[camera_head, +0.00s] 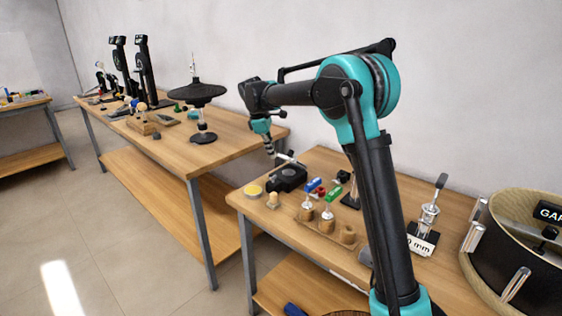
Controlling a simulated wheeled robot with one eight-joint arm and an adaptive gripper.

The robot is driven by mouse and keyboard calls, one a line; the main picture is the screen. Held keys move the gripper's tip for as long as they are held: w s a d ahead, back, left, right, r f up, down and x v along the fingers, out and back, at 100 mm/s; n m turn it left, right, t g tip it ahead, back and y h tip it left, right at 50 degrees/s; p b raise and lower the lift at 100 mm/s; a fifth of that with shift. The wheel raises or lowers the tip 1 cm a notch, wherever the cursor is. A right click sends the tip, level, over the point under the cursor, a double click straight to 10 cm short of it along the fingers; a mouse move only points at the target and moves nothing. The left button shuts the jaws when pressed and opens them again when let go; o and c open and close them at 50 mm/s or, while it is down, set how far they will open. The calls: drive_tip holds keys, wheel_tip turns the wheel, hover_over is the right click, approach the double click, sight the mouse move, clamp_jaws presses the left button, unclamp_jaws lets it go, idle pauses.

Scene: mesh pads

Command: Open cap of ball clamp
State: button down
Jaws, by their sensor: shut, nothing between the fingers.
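My gripper (270,150) points down over the left end of the near wooden table (320,245). It is shut and empty. A black block-like device (287,180) sits on the table just below and to the right of the fingertips. A light rod or lever lies across its top, close to the fingertips; I cannot tell whether they touch. This device may be the ball clamp, but it is too small to be sure. Its cap cannot be made out clearly.
A yellow disc (253,190) and small wooden pieces lie by the table's front edge. Blue, red and green small parts (333,193) stand to the right. A large round black container (525,250) is at far right. Another table (170,150) stands behind left.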

drive_tip(key=s+a+n+t+h, duration=0.1)
drive_tip(key=s+n+t, duration=0.3)
drive_tip(key=n, duration=0.7)
drive_tip(key=shift+n, duration=0.3)
drive_tip(key=x, duration=1)
drive_tip(key=shift+w+r, duration=0.1)
drive_tip(key=shift+w+d+r, duration=0.2)
drive_tip(key=shift+w+r, duration=0.1)
drive_tip(key=shift+r, duration=0.3)
drive_tip(key=shift+w+d+r, duration=0.2)
drive_tip(key=shift+w+r, duration=0.05)
drive_tip(key=shift+r, duration=0.3)
drive_tip(key=shift+w+d+r, duration=0.25)
drive_tip(key=shift+w+r, duration=0.15)
drive_tip(key=shift+r, duration=0.15)
drive_tip(key=shift+r, duration=0.15)
